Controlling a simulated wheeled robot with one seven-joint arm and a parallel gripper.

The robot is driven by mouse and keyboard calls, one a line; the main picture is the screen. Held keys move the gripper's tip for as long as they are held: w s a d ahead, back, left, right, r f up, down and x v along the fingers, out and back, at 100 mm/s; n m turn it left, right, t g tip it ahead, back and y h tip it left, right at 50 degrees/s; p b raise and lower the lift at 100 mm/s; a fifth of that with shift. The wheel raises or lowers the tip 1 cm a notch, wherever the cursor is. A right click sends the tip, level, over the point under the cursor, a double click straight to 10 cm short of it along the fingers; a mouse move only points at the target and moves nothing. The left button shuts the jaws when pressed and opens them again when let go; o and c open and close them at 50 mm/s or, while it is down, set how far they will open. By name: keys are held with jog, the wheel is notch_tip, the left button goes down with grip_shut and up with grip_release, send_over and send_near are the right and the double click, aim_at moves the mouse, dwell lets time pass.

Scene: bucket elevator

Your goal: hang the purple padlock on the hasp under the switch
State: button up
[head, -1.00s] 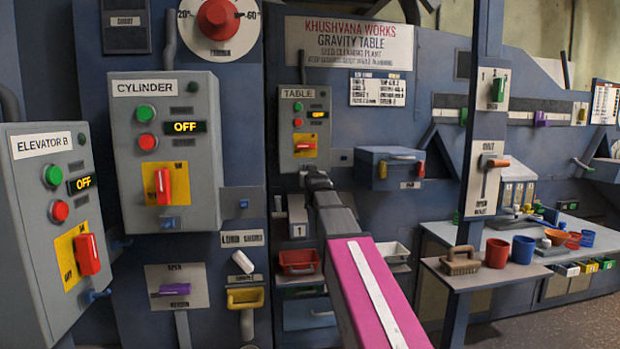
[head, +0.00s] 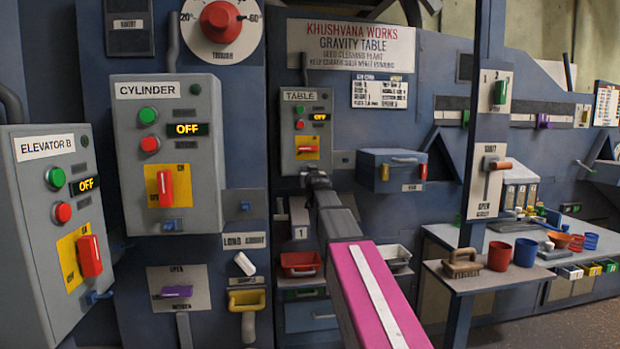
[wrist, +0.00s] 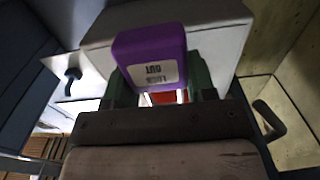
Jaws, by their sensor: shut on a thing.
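The purple padlock (wrist: 150,55) is held between the green-padded fingers of my gripper (wrist: 160,92) in the wrist view. Its "LOCK OUT" label appears upside down and its shackle is mostly hidden. A pale grey box (wrist: 215,35) fills the view just behind it. In the head view my gripper (head: 317,180) is below the TABLE box (head: 308,110), which has a red switch (head: 307,150) on a yellow plate. My arm hides whatever is directly under that switch, and I cannot make out the padlock there. The CYLINDER box (head: 195,100) has a small blue hasp (head: 170,225) under its red switch (head: 165,188).
The ELEVATOR B box (head: 45,300) stands at left with its own blue hasp (head: 98,296). A red bin (head: 300,264) sits below my gripper. A blue-grey box (head: 392,172) is to its right. A side table (head: 490,278) holds a brush and cups.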

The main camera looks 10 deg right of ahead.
jog(key=shift+w, duration=0.2)
dwell(0.3)
jog(key=shift+w, duration=1.55)
jog(key=shift+f, duration=0.8)
jog(key=o, duration=1)
jog(key=shift+o, duration=0.2)
jog(key=shift+s, duration=0.1)
jog(key=s, duration=0.9)
jog(key=shift+s+f, duration=0.3)
jog(key=shift+s, duration=0.1)
dwell(0.6)
